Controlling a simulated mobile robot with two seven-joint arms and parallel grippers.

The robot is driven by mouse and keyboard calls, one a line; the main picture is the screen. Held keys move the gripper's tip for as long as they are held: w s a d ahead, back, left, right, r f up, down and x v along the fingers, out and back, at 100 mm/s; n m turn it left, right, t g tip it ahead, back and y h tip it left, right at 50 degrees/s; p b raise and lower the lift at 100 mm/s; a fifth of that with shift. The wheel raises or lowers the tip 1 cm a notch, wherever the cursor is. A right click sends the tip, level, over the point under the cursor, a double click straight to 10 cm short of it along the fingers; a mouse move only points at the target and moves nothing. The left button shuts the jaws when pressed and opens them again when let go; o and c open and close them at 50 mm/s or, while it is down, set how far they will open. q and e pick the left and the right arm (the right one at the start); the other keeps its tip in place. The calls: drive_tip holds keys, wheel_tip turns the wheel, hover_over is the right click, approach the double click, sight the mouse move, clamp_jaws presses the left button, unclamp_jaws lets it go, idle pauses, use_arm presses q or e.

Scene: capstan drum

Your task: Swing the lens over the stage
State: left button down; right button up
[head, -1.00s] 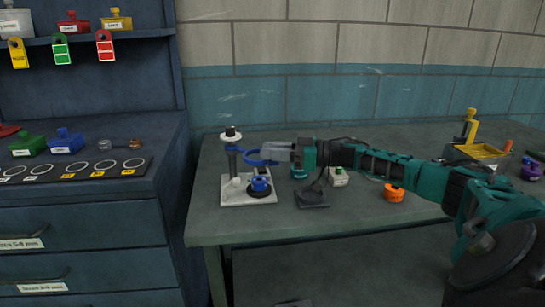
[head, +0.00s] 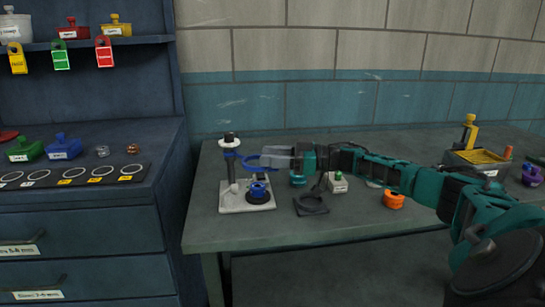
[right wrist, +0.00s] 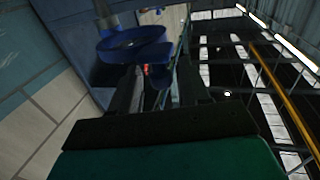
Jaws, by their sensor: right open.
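A stand with a pale base (head: 232,204) and a dark upright post (head: 230,172) is at the left of the table. A blue ring-shaped lens holder (head: 250,164) reaches right from the post. The round black-and-blue stage (head: 258,192) sits on the base, below and near the ring. My right gripper (head: 265,158) is open at the ring's right side. In the right wrist view the blue ring (right wrist: 132,38) lies ahead of the fingers (right wrist: 143,88), with a blue tab (right wrist: 158,76) by them. Whether they touch the tab is unclear. My left gripper is out of view.
Right of the stand are a dark flat holder (head: 311,206), a small pale box with a green button (head: 338,184) and an orange knob (head: 393,201). A yellow-topped device (head: 477,158) stands farther right. A blue cabinet (head: 85,225) is at left. The table's front strip is clear.

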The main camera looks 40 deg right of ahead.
drive_tip(key=v, duration=1.3)
idle(0.4)
